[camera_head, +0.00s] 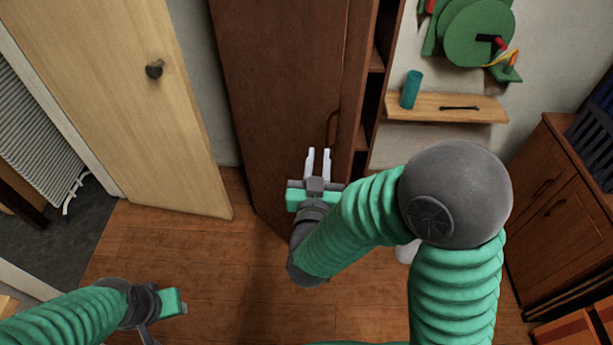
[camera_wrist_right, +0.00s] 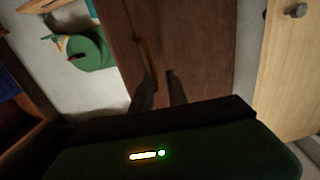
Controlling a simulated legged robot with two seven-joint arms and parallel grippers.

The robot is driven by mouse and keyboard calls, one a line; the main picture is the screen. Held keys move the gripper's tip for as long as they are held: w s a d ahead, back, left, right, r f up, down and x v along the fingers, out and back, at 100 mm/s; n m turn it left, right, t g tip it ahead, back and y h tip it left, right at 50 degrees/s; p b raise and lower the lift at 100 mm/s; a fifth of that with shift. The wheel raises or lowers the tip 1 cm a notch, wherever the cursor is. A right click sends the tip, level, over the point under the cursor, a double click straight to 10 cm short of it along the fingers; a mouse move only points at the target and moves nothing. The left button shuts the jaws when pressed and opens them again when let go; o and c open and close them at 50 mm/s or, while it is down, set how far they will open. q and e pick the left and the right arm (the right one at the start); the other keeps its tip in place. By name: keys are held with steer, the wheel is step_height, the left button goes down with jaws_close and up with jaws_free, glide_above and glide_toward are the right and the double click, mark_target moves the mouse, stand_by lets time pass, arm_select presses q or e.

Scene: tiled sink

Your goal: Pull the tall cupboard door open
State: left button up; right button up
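The tall cupboard door (camera_head: 275,85) is a dark brown wooden panel in the middle of the head view. It also shows in the right wrist view (camera_wrist_right: 205,50). Its curved handle (camera_head: 331,128) is near the panel's right edge; the wrist view shows the handle (camera_wrist_right: 149,62) just beyond the fingers. My right gripper (camera_head: 318,152) is open, its two fingers apart and pointing at the door beside the handle's lower end. I cannot tell whether they touch the handle. My left gripper (camera_head: 150,325) is low at the left, away from the cupboard, its fingers partly cut off.
Narrow dark shelves (camera_head: 375,60) show just right of the door panel. A pale wooden door (camera_head: 110,80) stands at the left. A wall shelf (camera_head: 450,107) with a teal cup (camera_head: 411,90) and a brown cabinet (camera_head: 560,210) are at the right. The wooden floor (camera_head: 190,270) before the cupboard looks clear.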

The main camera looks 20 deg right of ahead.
steer(key=s+a+p, duration=0.4)
steer(key=p, duration=0.1)
stand_by(0.6)
stand_by(0.3)
